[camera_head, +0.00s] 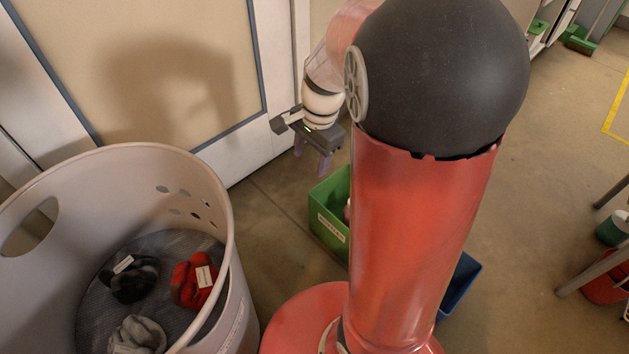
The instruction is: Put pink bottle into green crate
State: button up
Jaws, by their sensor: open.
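The green crate (322,206) stands on the floor beyond my red column, with a white label on its near side. My column hides its right part. A small pale pinkish thing (347,213) shows at the crate's inside edge beside the column; too little shows to tell whether it is the pink bottle. No other pink bottle is in view. My gripper (312,158) is above and slightly left of the crate, pointing down, with its two purple fingers apart and nothing visible between them.
A large pale bin (225,215) at the left holds black, red and grey cloth-like items. A blue container (459,287) is partly hidden behind my column. A wall panel (170,70) stands behind my gripper. Table legs (595,272) and a red bucket (606,288) are at the right.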

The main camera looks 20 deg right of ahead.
jog(key=s+a+r+n+t, duration=0.2)
jog(key=s+a+r+n, duration=0.1)
jog(key=s+r+n, duration=0.2)
jog(key=s+a+r+n+t+h, duration=0.1)
jog(key=s+a+r+n+t, duration=0.1)
jog(key=s+r+n, duration=0.3)
jog(key=s+a+n, duration=0.1)
jog(key=s+n, duration=0.3)
jog(key=s, duration=0.1)
jog(key=shift+r+t, duration=0.2)
jog(key=shift+t, duration=0.2)
jog(key=shift+r, duration=0.1)
